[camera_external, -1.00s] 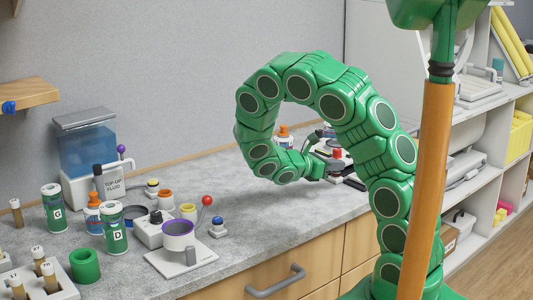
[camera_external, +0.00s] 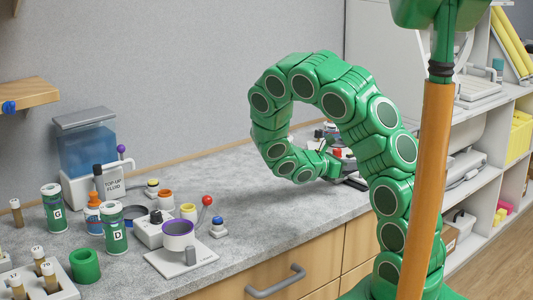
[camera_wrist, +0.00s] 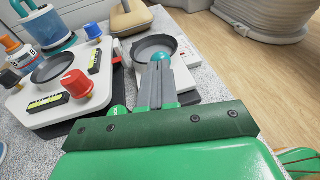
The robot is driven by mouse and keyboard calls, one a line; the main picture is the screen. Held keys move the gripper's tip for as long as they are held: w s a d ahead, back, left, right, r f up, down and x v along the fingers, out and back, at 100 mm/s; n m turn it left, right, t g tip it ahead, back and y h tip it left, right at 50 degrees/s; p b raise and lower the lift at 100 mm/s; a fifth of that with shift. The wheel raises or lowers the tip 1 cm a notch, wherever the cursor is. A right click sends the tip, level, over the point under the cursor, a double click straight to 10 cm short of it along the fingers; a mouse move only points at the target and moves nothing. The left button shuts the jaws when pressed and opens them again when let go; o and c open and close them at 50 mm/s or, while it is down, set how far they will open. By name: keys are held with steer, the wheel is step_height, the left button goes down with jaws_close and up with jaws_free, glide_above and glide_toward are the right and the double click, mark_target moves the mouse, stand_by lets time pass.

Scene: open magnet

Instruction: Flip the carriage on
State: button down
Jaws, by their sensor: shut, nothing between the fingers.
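No part is clearly marked as the carriage, so I cannot tell which one it is. In the wrist view a white panel (camera_wrist: 42,112) carries a red knob (camera_wrist: 77,84), a dark round dish and yellow-black strips. Beside it on the right stands a white unit (camera_wrist: 184,76) with a dark dish (camera_wrist: 155,46) and a teal ball (camera_wrist: 162,58). My gripper (camera_wrist: 160,72) is shut and empty, its tips close to the teal ball; contact is unclear. In the external view my gripper (camera_external: 333,168) is low over the counter, beside the red knob (camera_external: 337,153); my arm partly hides the devices.
On the counter (camera_external: 270,200) to the left stand a purple-rimmed cup (camera_external: 178,228), a red-ball lever (camera_external: 207,201), green-labelled canisters and a blue tank (camera_external: 88,150). The counter between these and my arm is clear. The wrist view shows open floor (camera_wrist: 210,35) beyond the counter's edge.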

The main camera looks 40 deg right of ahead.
steer(key=shift+d, duration=3)
steer(key=shift+s+r, duration=0.1)
steer(key=v, duration=1.4)
steer(key=shift+w+a, duration=0.25)
steer(key=shift+w, duration=0.05)
steer(key=shift+s, duration=0.1)
